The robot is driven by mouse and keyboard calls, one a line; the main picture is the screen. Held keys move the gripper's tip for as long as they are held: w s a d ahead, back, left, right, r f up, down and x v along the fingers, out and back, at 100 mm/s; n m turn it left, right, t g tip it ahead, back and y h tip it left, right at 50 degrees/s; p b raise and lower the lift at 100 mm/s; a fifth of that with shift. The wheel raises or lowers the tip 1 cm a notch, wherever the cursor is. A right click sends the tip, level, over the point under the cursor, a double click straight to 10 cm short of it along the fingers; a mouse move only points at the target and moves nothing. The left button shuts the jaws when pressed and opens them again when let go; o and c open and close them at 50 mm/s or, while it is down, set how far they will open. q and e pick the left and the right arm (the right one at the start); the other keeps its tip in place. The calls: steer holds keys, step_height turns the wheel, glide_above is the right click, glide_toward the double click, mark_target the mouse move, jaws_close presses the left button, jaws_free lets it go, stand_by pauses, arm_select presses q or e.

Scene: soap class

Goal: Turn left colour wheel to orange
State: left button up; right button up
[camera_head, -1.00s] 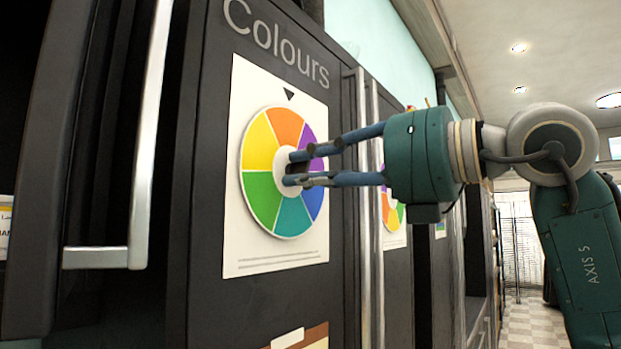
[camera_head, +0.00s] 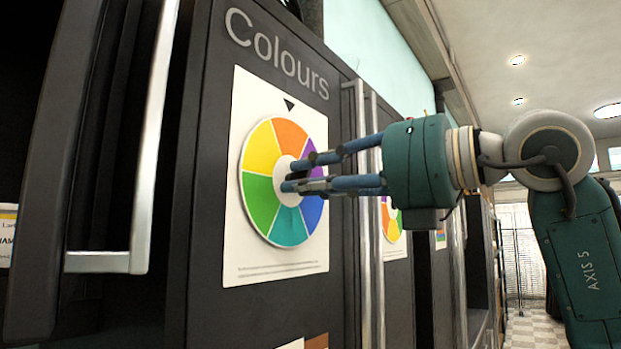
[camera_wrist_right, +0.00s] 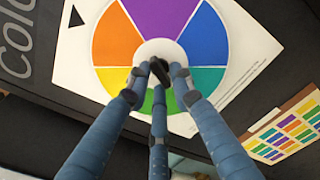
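The left colour wheel (camera_head: 262,200) is on a white sheet on a dark cabinet door under the word "Colours". Its orange sector (camera_head: 288,134) is at the top, under the black pointer (camera_head: 290,104). The pointer also shows in the right wrist view (camera_wrist_right: 77,16), with the orange sector (camera_wrist_right: 117,40) facing it. My right gripper (camera_head: 293,176) is in front of the wheel's white hub (camera_head: 284,165). Its fingertips (camera_wrist_right: 159,75) are drawn in at the hub; whether they grip it is unclear. The fingers hide part of the purple and blue sectors in the head view. My left gripper is not in view.
A second colour wheel (camera_head: 391,220) is on the neighbouring door, partly behind my right gripper. Vertical metal handles (camera_head: 363,270) run between the doors, and another handle (camera_head: 152,150) is at left. A colour chart (camera_wrist_right: 290,135) shows at lower right in the wrist view.

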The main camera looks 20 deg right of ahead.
steer(key=shift+o, duration=0.2)
steer(key=v, duration=1.2)
steer(key=shift+w, duration=0.1)
